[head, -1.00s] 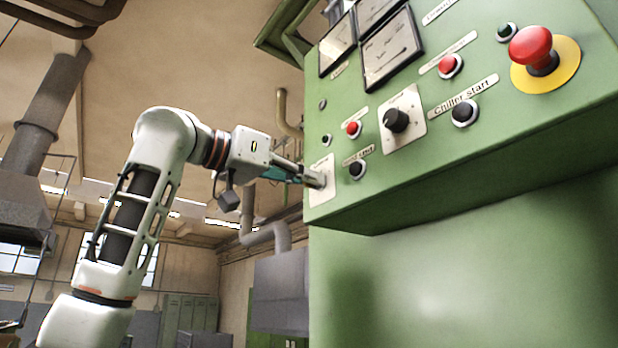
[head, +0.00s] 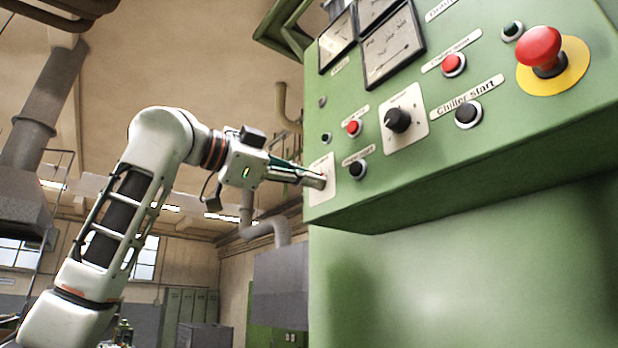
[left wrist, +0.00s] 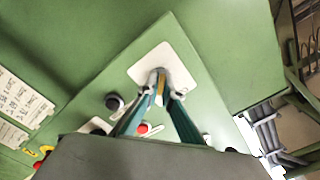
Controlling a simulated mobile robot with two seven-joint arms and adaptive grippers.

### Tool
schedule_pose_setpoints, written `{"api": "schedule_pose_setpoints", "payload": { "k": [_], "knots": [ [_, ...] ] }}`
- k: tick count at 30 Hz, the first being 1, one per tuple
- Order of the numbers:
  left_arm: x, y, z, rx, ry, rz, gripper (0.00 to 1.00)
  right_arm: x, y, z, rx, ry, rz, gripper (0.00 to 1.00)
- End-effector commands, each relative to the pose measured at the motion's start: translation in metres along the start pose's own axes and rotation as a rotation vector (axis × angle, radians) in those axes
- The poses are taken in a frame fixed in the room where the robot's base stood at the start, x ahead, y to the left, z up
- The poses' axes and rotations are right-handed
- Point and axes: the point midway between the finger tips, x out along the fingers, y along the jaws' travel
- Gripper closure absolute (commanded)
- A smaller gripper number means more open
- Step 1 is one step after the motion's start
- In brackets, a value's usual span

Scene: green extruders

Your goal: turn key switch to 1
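The key switch is on a white plate (head: 321,196) at the left end of the green panel's sloped face. In the head view my left gripper (head: 314,180) reaches it from the left and covers the switch. In the left wrist view the fingertips (left wrist: 164,86) are close together over the plate (left wrist: 146,67). A narrow yellowish piece, seemingly the key (left wrist: 160,88), shows between them, so the gripper looks shut on it. The mark the key points to cannot be read. My right gripper is not in view.
Right of the switch are a black button (head: 357,169), a red button (head: 353,128) and a black rotary knob (head: 398,120). A red emergency stop (head: 537,46) on a yellow disc sits far right. Open room lies left of the panel (head: 450,190).

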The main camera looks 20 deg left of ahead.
Motion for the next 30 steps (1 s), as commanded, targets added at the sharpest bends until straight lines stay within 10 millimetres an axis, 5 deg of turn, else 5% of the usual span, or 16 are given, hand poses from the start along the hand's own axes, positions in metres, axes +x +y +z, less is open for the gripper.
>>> {"api": "schedule_pose_setpoints", "payload": {
  "k": [12,28,30],
  "knots": [
    [-0.0005,0.0001,-0.0002,0.179,0.001,-0.001,1.00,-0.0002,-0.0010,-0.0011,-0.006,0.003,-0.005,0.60],
    [-0.0005,0.0003,-0.0004,0.202,0.001,-0.001,1.00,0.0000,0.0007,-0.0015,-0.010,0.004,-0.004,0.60],
    [-0.0004,0.0003,-0.0004,0.202,0.001,-0.001,0.88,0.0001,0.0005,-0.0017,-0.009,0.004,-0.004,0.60]
  ]
}}
